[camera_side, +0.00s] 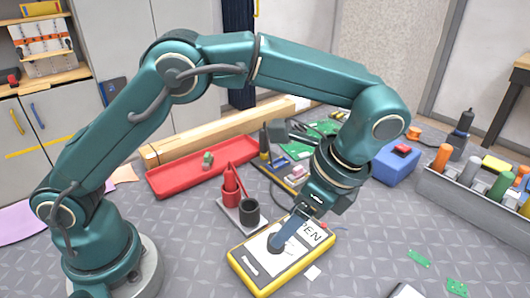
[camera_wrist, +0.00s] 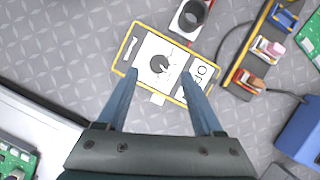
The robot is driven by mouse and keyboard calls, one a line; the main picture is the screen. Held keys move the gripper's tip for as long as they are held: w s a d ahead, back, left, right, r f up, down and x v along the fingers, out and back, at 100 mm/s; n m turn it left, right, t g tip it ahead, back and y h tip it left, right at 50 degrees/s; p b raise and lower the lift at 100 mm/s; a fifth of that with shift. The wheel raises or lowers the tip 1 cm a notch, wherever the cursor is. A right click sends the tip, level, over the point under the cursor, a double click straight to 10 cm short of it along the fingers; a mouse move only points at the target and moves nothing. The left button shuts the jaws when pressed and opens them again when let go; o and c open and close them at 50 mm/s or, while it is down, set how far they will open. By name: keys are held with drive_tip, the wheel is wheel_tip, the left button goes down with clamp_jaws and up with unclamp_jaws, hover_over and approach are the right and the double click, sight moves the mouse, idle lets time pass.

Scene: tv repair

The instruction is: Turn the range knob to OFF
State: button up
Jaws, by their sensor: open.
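The yellow-edged meter (camera_side: 250,264) lies flat on the grey patterned floor mat, in front of my arm. It also shows in the wrist view (camera_wrist: 146,48). Its dark round range knob (camera_wrist: 158,64) sits on a white dial panel; the small dial markings are too small to read. The display shows large letters, partly hidden, with "PEN" legible in the side view. My gripper (camera_wrist: 159,73) is open, its two blue fingers spread on either side of the knob in the wrist view. In the side view, my gripper (camera_side: 283,238) is over the meter and partly hides the knob.
A red tray (camera_side: 180,178) lies behind.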

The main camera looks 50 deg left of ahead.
drive_tip(key=shift+x, duration=2.55)
clamp_jaws()
